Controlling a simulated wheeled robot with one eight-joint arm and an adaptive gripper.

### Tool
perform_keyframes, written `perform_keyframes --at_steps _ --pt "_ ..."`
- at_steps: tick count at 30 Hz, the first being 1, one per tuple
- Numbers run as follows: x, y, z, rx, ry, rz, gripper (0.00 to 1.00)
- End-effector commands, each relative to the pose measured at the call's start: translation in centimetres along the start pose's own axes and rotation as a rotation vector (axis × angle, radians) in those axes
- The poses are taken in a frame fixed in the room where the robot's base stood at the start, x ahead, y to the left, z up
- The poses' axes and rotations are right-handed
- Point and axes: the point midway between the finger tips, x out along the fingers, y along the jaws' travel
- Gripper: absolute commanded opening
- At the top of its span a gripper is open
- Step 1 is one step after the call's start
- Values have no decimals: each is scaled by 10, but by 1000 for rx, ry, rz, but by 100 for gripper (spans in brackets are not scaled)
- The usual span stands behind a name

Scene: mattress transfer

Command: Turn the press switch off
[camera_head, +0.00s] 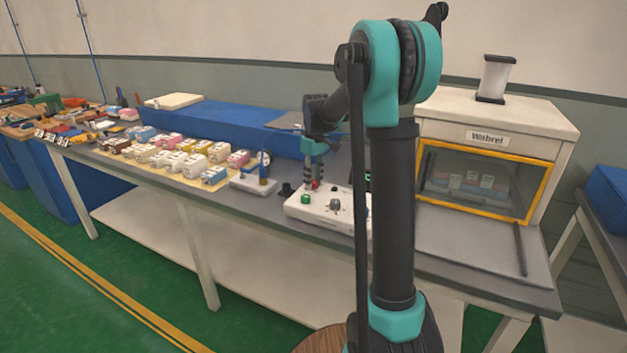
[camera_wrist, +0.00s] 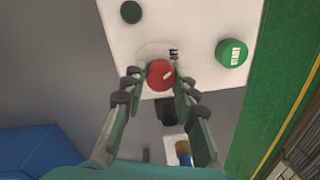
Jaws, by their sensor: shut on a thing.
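A red round press switch (camera_wrist: 160,74) stands on a white control box (camera_wrist: 180,25) in the wrist view. My gripper (camera_wrist: 161,78) reaches over it, with one finger on each side of the red cap, shut on it. In the head view the red switch (camera_head: 315,185) shows at the top of the white control box (camera_head: 297,212), just below my gripper (camera_head: 314,176). The box also carries a green START button (camera_wrist: 232,53) and a dark knob (camera_wrist: 130,12). The switch's base and the exact finger contact are partly hidden.
A small blue and white device (camera_head: 254,180) stands left of the box, beside several pastel blocks (camera_head: 180,160). A white cabinet (camera_head: 500,118) with a yellow-framed window stands right. My arm hides the box's right part.

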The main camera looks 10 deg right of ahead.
Motion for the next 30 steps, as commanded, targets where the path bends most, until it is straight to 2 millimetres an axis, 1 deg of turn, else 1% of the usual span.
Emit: perform_keyframes --at_steps 6,12,26,27,30 --pt "0 0 -1 -104 -3 1 0" --pt "0 0 -1 -152 -5 1 0" --pt "0 0 -1 -164 -6 1 0" --pt "0 0 -1 -164 -6 1 29" --pt "0 0 -1 -164 -6 1 42"
